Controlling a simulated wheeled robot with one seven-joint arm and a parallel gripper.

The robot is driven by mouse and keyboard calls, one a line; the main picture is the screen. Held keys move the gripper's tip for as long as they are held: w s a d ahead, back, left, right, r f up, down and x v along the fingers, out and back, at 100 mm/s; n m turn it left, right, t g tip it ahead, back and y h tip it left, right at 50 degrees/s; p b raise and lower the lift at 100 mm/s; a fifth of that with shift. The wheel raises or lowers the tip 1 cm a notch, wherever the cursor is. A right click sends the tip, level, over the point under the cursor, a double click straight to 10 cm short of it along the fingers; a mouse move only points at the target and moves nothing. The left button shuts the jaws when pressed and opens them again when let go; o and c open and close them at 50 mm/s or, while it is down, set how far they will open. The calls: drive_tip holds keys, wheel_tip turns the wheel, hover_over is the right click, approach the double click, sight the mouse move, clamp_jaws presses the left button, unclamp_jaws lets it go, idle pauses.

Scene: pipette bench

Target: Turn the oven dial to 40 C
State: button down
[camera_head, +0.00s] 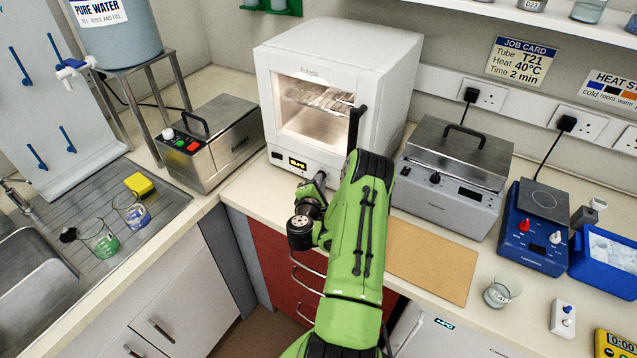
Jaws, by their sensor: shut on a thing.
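The white oven (336,60) stands on the bench against the back wall, with a glass front and a lit inside with a rack. Its small amber display (297,162) shows on the lower front panel, but its digits are too small to read. My green arm reaches up to the right part of that panel. My gripper (320,178) is at the panel, right of the display, and is closed on the dial, which it and my arm mostly hide. The dial's pointer and markings are not visible.
A steel box with red and green buttons (212,143) stands left of the oven. A grey lidded bath (452,180) stands close on the right. A job card (521,61) on the wall reads T21, 40°C, 2 min. A brown mat (430,262) lies bare in front.

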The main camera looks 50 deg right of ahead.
drive_tip(key=shift+d+r+p, duration=0.1)
drive_tip(key=shift+r+p, duration=0.15)
drive_tip(key=shift+p, duration=0.4)
